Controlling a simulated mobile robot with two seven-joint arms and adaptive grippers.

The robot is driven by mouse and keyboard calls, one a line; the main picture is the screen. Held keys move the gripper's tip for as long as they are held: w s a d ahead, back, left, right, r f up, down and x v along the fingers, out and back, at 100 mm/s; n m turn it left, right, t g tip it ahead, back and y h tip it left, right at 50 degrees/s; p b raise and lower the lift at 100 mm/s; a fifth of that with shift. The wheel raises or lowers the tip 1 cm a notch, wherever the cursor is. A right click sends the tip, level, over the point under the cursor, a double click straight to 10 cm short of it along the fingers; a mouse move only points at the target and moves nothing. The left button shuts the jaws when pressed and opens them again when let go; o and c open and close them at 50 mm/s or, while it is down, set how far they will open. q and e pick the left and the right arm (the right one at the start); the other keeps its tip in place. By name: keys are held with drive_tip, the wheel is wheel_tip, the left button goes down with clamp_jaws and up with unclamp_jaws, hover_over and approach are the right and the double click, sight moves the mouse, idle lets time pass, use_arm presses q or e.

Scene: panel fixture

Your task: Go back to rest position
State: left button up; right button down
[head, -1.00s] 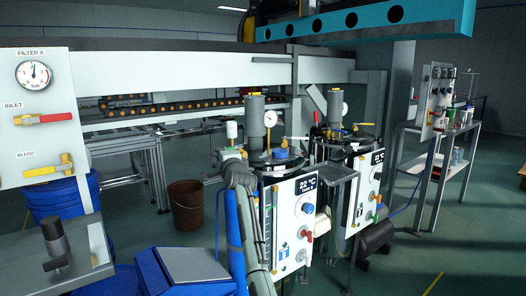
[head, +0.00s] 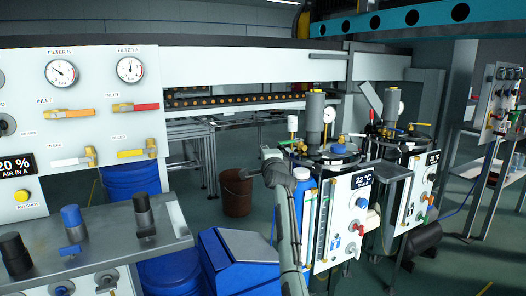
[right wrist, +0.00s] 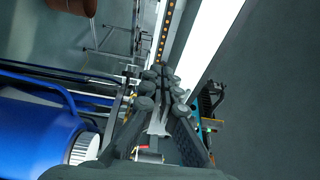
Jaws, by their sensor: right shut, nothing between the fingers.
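My right gripper (head: 270,156) is raised at the top of my grey right arm, in the middle of the head view. It is seen small and partly end-on there. In the right wrist view its dark fingers (right wrist: 162,82) are together, with nothing held between them. A blue bottle with a white cap (head: 302,202) stands just right of my arm. It also shows, blue and large, at the lower left of the right wrist view (right wrist: 35,138). My left gripper is in neither current view.
A panel with gauges and valve handles (head: 80,125) fills the left, above a grey ledge with knobs (head: 105,240). Two pressure vessels with white control panels (head: 350,215) stand right of my arm. A blue bin (head: 238,262) is below left. A brown bucket (head: 237,193) stands on the floor behind.

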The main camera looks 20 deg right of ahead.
drive_tip(key=shift+s+a, duration=0.15)
drive_tip(key=shift+a, duration=0.15)
drive_tip(key=s+f+n+g+y, duration=0.15)
drive_tip(key=s+f+n, duration=0.4)
drive_tip(key=f, duration=0.75)
drive_tip(key=s+a+f+n+g, duration=0.1)
drive_tip(key=s+f+n+g, duration=0.15)
drive_tip(key=s+f, duration=0.8)
drive_tip(key=s+f+n+g, duration=0.3)
drive_tip(key=s+f+n, duration=0.15)
drive_tip(key=f, duration=1.05)
drive_tip(key=s+a+f+n+g, duration=0.1)
drive_tip(key=s+f+n+g, duration=0.1)
drive_tip(key=s+f, duration=0.5)
drive_tip(key=s+a+f+n+g, duration=0.1)
drive_tip(key=s+f+n+g, duration=0.2)
drive_tip(key=s, duration=1.6)
drive_tip(key=s+a+f+n+g, duration=0.1)
drive_tip(key=s+f+n+g, duration=0.2)
drive_tip(key=s+f, duration=0.8)
drive_tip(key=s+n, duration=0.1)
drive_tip(key=s, duration=0.2)
drive_tip(key=shift+a+f+n, duration=0.3)
drive_tip(key=shift+a+n, duration=0.05)
